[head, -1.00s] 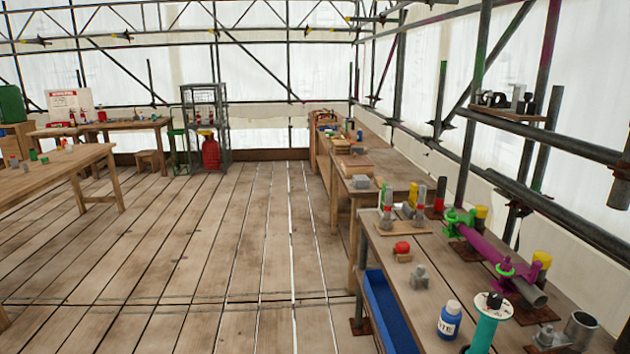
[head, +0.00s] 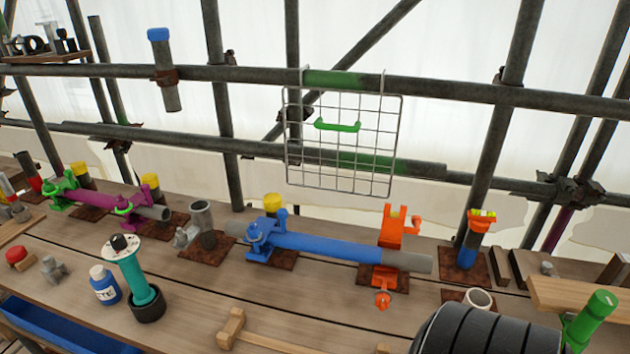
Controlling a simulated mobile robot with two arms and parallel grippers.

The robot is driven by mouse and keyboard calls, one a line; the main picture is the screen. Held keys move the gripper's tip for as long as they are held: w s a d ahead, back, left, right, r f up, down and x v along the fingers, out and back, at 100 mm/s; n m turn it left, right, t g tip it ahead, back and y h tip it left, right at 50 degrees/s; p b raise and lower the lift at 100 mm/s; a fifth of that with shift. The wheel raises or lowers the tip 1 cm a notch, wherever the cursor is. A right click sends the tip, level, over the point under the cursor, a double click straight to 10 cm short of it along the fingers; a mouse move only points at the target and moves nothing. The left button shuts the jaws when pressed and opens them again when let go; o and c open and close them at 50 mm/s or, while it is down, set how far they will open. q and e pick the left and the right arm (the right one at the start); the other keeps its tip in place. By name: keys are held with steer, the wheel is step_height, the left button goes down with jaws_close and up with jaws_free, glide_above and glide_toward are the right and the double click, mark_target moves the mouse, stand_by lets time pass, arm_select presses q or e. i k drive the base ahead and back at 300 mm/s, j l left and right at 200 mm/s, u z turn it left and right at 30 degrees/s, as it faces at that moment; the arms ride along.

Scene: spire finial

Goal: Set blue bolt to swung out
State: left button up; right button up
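A blue coupler (head: 262,240) clamps the left end of a blue-banded tube (head: 325,246) on the bench. A small blue bolt piece (head: 282,217) stands up at its right side, close against the coupler; its exact position is hard to tell at this size. An orange coupler (head: 390,240) is on the tube's right end, its upper part raised, with an orange piece (head: 382,299) hanging out at the front. Neither of my grippers shows in the head view.
A purple tube (head: 95,201) with green and purple couplers lies left. A wire rack (head: 345,165) hangs behind. A dark ribbed cylinder (head: 488,332) fills the lower right.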

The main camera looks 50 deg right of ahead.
mark_target(257, 251)
steer(key=z, duration=1.2)
steer(key=i+j+z, duration=0.15)
steer(key=j+z, duration=0.3)
steer(key=i+j+z, duration=0.1)
steer(key=j+z, duration=0.4)
